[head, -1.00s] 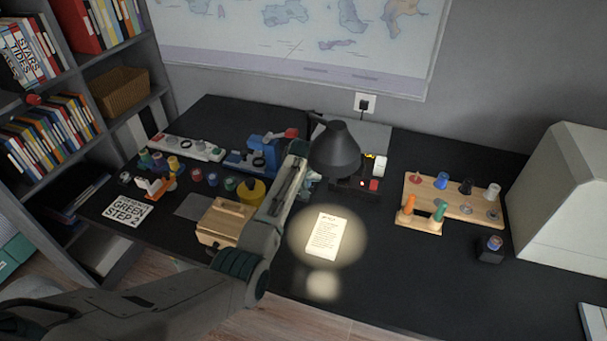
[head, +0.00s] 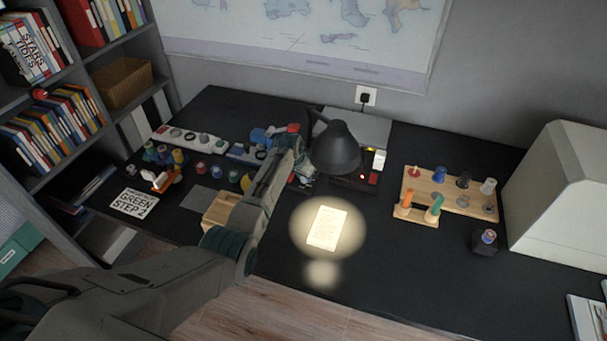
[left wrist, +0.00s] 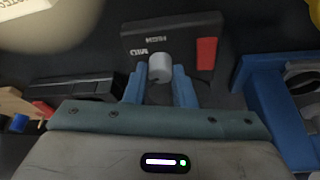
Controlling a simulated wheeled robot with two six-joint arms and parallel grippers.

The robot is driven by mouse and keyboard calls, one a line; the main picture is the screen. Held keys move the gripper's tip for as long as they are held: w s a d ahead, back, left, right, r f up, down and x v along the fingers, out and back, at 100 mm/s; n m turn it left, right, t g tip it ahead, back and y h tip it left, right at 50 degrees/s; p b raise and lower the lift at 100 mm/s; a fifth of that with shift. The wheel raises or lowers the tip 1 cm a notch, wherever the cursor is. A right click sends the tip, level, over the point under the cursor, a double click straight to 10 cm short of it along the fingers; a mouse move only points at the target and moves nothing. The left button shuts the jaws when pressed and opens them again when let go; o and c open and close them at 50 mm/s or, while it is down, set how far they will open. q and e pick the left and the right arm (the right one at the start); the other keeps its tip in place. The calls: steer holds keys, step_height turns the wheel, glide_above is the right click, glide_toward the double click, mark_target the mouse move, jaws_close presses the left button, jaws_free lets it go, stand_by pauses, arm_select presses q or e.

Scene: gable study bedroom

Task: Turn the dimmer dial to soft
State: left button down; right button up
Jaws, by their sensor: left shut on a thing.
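The dimmer is a black box with a red switch and upside-down lettering that seems to read HIGH and MID. In the left wrist view its box (left wrist: 137,38) is at the top middle, with the red switch (left wrist: 206,53) to the right. My left gripper (left wrist: 160,84) has its blue fingers shut on the pale grey dial (left wrist: 159,66) at the box's near edge. My right gripper is not in view.
The lamp lights a paper card (head: 327,228) on the black desk. A wooden box (head: 217,207) and several small coloured items are left. The front right desk is mostly clear.

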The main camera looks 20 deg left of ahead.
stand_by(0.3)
arm_select(q)
steer(key=c, duration=1.2)
jaws_free()
steer(key=shift+f, duration=0.1)
steer(key=b+v, duration=0.1)
steer(key=v, duration=0.9)
steer(key=shift+r, duration=0.4)
steer(key=shift+s, duration=0.15)
